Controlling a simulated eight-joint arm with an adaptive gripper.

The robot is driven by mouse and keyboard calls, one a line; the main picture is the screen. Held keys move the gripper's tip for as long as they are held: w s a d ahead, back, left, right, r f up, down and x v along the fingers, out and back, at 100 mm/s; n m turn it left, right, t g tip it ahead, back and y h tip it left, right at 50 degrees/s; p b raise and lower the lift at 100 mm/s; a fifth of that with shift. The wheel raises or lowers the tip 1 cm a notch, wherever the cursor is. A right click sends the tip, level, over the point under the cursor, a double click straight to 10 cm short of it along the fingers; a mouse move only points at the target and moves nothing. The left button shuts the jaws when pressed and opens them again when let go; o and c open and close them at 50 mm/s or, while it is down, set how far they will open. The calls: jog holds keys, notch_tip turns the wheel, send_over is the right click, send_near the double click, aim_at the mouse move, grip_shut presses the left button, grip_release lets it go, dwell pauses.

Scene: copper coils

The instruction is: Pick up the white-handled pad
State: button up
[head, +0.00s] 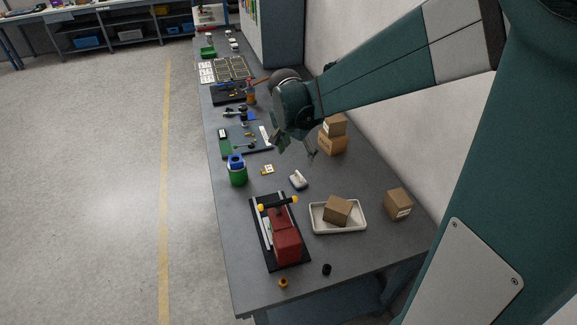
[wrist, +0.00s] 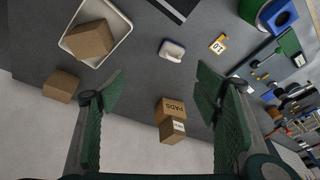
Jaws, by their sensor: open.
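The white-handled pad (head: 298,180) lies on the grey workbench, a small block with a white top and a darker base. It also shows in the wrist view (wrist: 172,50), above the middle and beyond my fingertips. My gripper (head: 297,152) is open and empty, above the bench and behind the pad in the head view. In the wrist view my two green fingers (wrist: 160,85) stand wide apart, with nothing between them. The pad is clear of both fingers and fully visible.
A white tray (head: 318,226) holds a cardboard box (head: 338,209). Another box (head: 398,204) stands right of it. Stacked boxes (head: 332,143) stand by the wall, near my gripper. A red machine (head: 286,243) and a green-and-blue container (head: 238,175) flank the pad's left side.

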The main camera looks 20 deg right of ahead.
aim_at(298, 179)
jog(key=w+f+m, duration=0.1)
jog(key=w+f, duration=0.2)
jog(key=f, duration=0.2)
jog(key=w+d+f+m+g+b, duration=0.1)
jog(key=w+f+m, duration=0.1)
jog(key=f, duration=0.3)
jog(key=w+f+m+h+b, duration=0.1)
jog(key=w+f, duration=0.3)
jog(key=f, duration=0.1)
jog(key=shift+d+f+m+g, duration=0.3)
jog(key=shift+d+m+g, duration=0.1)
jog(key=shift+f, duration=0.1)
jog(key=shift+x, duration=1.2)
jog(key=shift+f, duration=0.15)
jog(key=shift+b+x, duration=0.35)
jog(key=shift+x, duration=2.1)
jog(key=shift+w, duration=0.1)
jog(key=c, duration=1)
